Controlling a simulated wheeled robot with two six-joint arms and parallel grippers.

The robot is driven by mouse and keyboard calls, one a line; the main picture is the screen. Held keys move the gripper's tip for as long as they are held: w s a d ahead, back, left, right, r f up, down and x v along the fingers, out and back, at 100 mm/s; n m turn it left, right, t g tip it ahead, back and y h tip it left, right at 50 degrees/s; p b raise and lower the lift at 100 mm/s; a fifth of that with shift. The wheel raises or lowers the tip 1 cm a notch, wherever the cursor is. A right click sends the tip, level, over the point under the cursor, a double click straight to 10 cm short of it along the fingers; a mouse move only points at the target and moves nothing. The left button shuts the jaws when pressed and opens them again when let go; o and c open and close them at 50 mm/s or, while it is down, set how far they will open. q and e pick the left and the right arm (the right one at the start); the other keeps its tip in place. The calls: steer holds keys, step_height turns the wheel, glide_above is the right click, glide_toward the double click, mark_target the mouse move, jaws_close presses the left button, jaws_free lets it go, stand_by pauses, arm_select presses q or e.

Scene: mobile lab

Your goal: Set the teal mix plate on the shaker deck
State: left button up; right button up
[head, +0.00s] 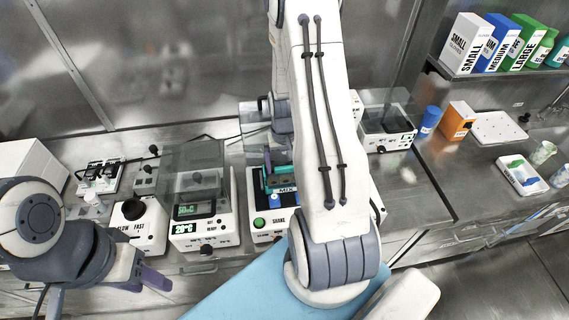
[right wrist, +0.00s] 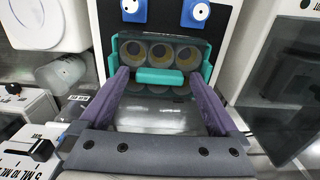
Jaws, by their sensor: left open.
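The teal mix plate (right wrist: 207,70) shows in the right wrist view as a teal frame with round wells and a teal bar across its near side. In the head view the plate (head: 281,172) is partly hidden behind my right arm, over the shaker (head: 269,231) with its dark deck. My right gripper (right wrist: 160,78) has its purple fingers at both ends of the teal bar and appears shut on it. I cannot tell whether the plate touches the deck. My left gripper (head: 143,275) is open and empty at the lower left, away from the plate.
A heater block (head: 201,222) with green displays stands left of the shaker, with a stirrer (head: 138,225) further left. Another covered device (head: 387,128) stands at the back right. Boxes stand on the right shelf (head: 487,72).

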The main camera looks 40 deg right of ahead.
steer(key=shift+r, duration=0.2)
step_height(320, 180, up, 12)
steer(key=b, duration=0.2)
stand_by(0.3)
steer(key=s+a+r+n, duration=0.1)
steer(key=a+r+n, duration=0.15)
steer(key=a, duration=0.75)
steer(key=s+a+r+n, duration=0.15)
steer(key=a+n, duration=0.25)
steer(key=a, duration=0.5)
steer(key=s+a+r+n+y, duration=0.1)
steer(key=s+a+n, duration=0.6)
steer(key=s+a, duration=0.4)
steer(key=s, duration=0.3)
steer(key=shift+a+r, duration=0.25)
steer(key=shift+a, duration=0.15)
steer(key=shift+f+b, duration=0.1)
steer(key=shift+b, duration=0.2)
